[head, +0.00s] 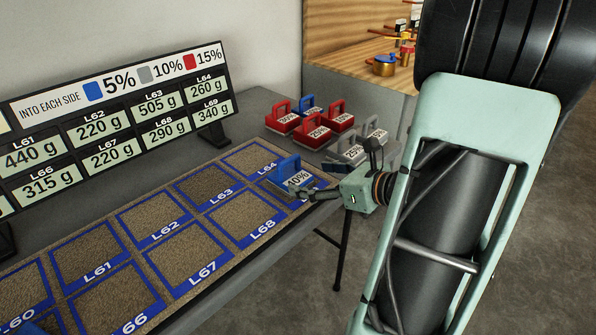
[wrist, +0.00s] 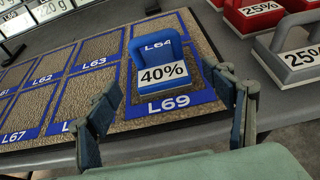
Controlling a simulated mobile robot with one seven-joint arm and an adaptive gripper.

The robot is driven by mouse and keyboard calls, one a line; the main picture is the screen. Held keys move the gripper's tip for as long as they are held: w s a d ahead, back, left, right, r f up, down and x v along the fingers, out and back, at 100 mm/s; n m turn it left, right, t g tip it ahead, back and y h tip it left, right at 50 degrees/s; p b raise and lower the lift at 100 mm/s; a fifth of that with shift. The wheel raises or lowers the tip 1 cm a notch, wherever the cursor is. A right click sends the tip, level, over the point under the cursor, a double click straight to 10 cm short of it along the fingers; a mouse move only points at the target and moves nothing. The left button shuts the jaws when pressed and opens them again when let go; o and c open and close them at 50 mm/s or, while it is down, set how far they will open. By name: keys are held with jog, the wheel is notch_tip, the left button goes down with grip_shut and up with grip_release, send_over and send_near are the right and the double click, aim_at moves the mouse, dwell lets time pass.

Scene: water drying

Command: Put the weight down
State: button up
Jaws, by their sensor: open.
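The blue weight (wrist: 165,72) has a white 40% label and an upright loop handle. In the wrist view it stands upright on the L69 square of the mat (wrist: 203,38), with its handle partly in front of the L64 label. In the head view the weight (head: 290,171) is at the mat's right end. My gripper (wrist: 171,108) is open in the wrist view, its fingers apart and clear of the weight, which appears beyond and between them. In the head view my gripper (head: 322,187) is just right of the weight and hides part of L69.
Red weights (head: 316,131) and grey weights (head: 351,149) stand behind on the grey table (head: 262,106). A sign board (head: 118,117) with gram values stands along the back left. Several mat squares, such as L68 (head: 244,221), are bare.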

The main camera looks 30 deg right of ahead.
jog(key=shift+p+v, duration=0.35)
jog(key=shift+v, duration=1.65)
